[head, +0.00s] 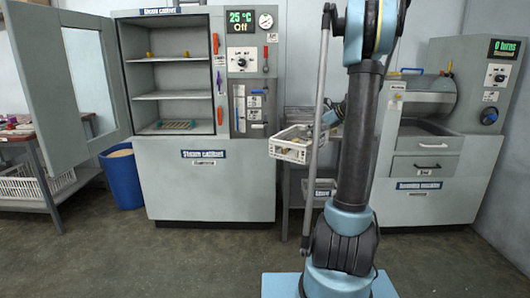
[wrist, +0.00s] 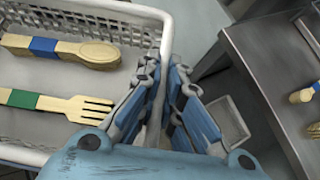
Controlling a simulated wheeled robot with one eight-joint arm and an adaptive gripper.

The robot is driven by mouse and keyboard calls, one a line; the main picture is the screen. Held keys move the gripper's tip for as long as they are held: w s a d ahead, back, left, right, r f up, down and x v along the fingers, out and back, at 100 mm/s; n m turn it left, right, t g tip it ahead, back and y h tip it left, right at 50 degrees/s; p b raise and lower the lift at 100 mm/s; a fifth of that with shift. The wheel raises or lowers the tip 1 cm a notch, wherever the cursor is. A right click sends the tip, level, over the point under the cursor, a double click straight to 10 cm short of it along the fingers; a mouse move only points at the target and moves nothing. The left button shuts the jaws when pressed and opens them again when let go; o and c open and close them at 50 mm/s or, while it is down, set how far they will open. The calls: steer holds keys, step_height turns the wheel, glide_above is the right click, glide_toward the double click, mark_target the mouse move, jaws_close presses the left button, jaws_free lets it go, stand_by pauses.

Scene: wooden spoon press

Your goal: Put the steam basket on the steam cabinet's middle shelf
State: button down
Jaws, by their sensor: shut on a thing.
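The steam basket (head: 288,152) is white, with mesh-like walls, and is held in front of a side table to the right of the steam cabinet. In the wrist view the basket's rim (wrist: 118,6) runs between my fingers. My gripper (wrist: 163,75) is shut on that rim; in the head view it is small and partly hidden by my arm. Inside the basket lie wooden spoons with a blue band (wrist: 60,48) and a wooden fork with a green band (wrist: 60,106). The steam cabinet (head: 205,180) stands with its door (head: 70,85) open to the left. Its middle shelf (head: 170,95) looks bare.
A blue bin (head: 122,178) stands below the open door. A grey machine (head: 435,160) stands at the right. The floor before the cabinet is clear.

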step_height(320, 180, down, 13)
steer(key=w+a+m+t+h, duration=0.2)
steer(key=a+m+t+h, duration=0.1)
steer(key=m, duration=0.4)
steer(key=shift+w+m+t+h, duration=0.4)
steer(key=shift+t+h, duration=0.2)
steer(key=shift+h, duration=0.8)
steer(key=shift+d, duration=0.15)
